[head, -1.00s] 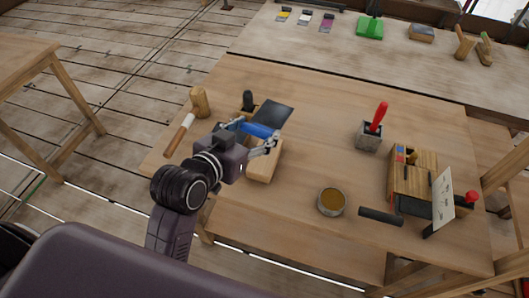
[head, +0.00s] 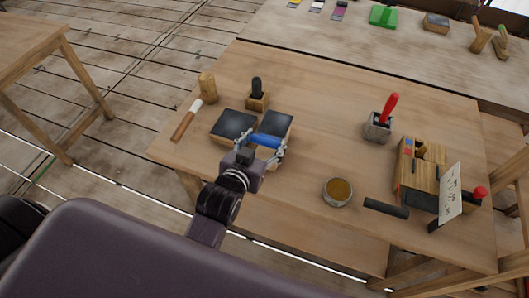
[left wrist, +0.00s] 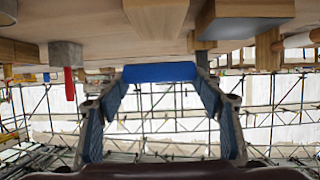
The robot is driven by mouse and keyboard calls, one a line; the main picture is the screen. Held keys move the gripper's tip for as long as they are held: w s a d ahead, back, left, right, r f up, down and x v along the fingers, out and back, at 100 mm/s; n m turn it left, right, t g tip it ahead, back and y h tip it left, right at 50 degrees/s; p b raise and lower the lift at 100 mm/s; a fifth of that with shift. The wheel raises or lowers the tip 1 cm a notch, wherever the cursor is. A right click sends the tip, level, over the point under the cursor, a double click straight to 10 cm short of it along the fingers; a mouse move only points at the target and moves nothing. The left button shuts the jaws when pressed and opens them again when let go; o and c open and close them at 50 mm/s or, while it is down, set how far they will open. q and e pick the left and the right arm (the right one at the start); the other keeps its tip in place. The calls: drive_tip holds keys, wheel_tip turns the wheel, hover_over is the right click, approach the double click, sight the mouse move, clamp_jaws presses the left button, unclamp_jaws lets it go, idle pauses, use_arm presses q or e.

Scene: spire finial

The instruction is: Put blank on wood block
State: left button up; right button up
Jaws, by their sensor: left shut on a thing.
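The blank (head: 276,122) shows in the head view as a dark flat plate with a blue strip along its near side. My left gripper (head: 262,145) is shut on it at the blue strip. In the left wrist view the blue strip (left wrist: 160,73) spans between the two fingertips (left wrist: 162,80). The wood block (head: 271,163) shows pale below the blank and the fingers, which hide most of it. In the left wrist view, where the table is at the top, the wood block (left wrist: 155,18) appears apart from the blank. My right gripper is not in view.
A second block with a dark top (head: 233,123) stands close on the left. A black-handled tool in a holder (head: 257,95), a mallet (head: 207,87) and a wood-handled tool (head: 186,120) are nearby. A round tin (head: 338,190) stands right, with open table between.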

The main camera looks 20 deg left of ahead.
sight(264, 154)
use_arm(q)
wheel_tip(264, 154, down, 6)
drive_tip(key=shift+r, duration=0.15)
drive_tip(key=o, duration=1.4)
drive_tip(key=shift+o, duration=0.2)
drive_tip(key=b+v, duration=0.1)
drive_tip(key=v, duration=1.1)
